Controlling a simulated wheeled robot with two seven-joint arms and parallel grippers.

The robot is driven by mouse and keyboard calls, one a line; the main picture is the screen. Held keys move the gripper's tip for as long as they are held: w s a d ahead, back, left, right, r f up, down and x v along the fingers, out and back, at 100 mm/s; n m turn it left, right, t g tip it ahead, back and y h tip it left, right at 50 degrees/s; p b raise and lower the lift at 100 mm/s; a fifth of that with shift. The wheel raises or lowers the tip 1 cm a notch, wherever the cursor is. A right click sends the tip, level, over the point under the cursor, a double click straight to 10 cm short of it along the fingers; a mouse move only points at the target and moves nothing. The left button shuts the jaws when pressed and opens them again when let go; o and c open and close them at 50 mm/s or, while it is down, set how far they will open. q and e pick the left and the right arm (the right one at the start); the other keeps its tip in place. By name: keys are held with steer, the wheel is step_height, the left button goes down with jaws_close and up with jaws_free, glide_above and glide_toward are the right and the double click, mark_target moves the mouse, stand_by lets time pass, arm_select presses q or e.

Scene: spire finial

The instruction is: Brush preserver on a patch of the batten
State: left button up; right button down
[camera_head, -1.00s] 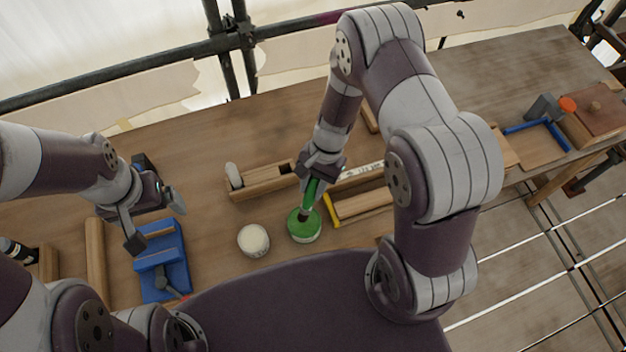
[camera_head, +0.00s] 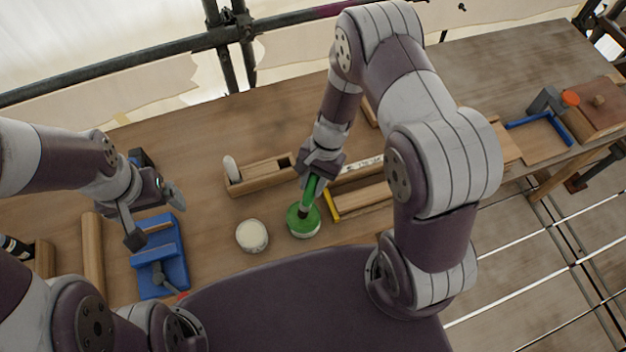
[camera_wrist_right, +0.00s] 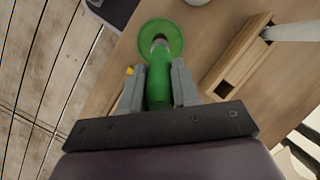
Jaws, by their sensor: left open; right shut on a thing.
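My right gripper (camera_head: 314,181) is shut on the green handle of a brush (camera_head: 308,192). The brush points down, its dark end at a round tin with a green top (camera_head: 302,224); whether its bristles are below the surface is hidden. The right wrist view also shows the brush handle (camera_wrist_right: 159,80) between the fingers and the green disc of the tin (camera_wrist_right: 176,32) beyond. My left gripper (camera_head: 155,218) is open and empty just above the vise.
A wooden bar (camera_head: 93,255) lies left of the vise. The far right holds a blue-edged tray (camera_head: 540,128).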

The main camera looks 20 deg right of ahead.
mark_target(313, 177)
steer(key=shift+w+f, duration=0.1)
steer(key=shift+f, duration=0.15)
steer(key=shift+f+b, duration=0.3)
steer(key=shift+b, duration=0.1)
stand_by(0.8)
step_height(313, 177, up, 7)
steer(key=p, duration=0.6)
steer(key=shift+r, duration=0.15)
stand_by(0.3)
stand_by(0.3)
